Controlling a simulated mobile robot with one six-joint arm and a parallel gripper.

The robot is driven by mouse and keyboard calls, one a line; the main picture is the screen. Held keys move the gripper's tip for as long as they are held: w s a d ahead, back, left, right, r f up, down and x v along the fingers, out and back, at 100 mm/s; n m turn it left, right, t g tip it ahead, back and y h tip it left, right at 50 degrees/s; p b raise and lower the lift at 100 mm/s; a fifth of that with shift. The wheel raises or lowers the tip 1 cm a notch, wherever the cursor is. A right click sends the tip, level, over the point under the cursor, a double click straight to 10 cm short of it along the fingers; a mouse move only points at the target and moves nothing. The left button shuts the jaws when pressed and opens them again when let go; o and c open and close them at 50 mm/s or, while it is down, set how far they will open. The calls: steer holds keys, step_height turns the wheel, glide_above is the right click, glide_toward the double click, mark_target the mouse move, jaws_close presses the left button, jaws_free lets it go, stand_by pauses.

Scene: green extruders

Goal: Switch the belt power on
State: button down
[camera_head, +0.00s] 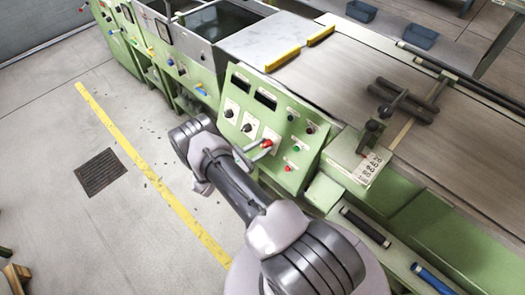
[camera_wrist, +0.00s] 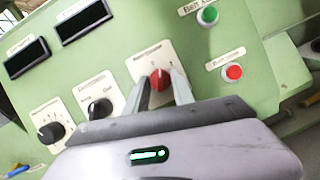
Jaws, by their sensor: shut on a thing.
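A red rotary knob (camera_wrist: 160,79) on a white dial plate sits on the sloped green control panel (camera_head: 295,127). It also shows in the head view (camera_head: 267,143). My gripper (camera_wrist: 162,80) is shut on the red knob, one finger on each side of it. In the head view my gripper (camera_head: 260,149) reaches the panel from the lower left. The red part looks roughly upright in the wrist view. The label above it is too blurred to read. A green button (camera_wrist: 208,15) with a plate that seems to start with "Belt" and a red button (camera_wrist: 232,71) lie to the right.
Two black-pointer dials (camera_wrist: 50,133) (camera_wrist: 100,108) stand left of the red knob, below two dark displays (camera_wrist: 25,57) (camera_wrist: 83,20). In the head view, a belt table (camera_head: 400,90) with a dark clamp-like fixture (camera_head: 400,100) lies to the right. Open floor (camera_head: 140,220) lies left.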

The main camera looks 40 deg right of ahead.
steer(key=m+b, duration=0.1)
steer(key=m, duration=0.1)
steer(key=m+g, duration=0.1)
steer(key=m, duration=0.1)
steer(key=shift+w+g+y+b, duration=0.1)
steer(key=shift+g+y+b, duration=0.2)
steer(key=shift+y+b, duration=0.1)
steer(key=shift+w+r+m+g+y+b, duration=0.1)
steer(key=shift+m+g+y+b, duration=0.5)
steer(key=shift+m, duration=1.5)
steer(key=c, duration=1.1)
jaws_free()
steer(key=p+v, duration=0.3)
steer(key=v, duration=1.4)
steer(key=shift+w+a, duration=0.1)
steer(key=shift+a, duration=0.05)
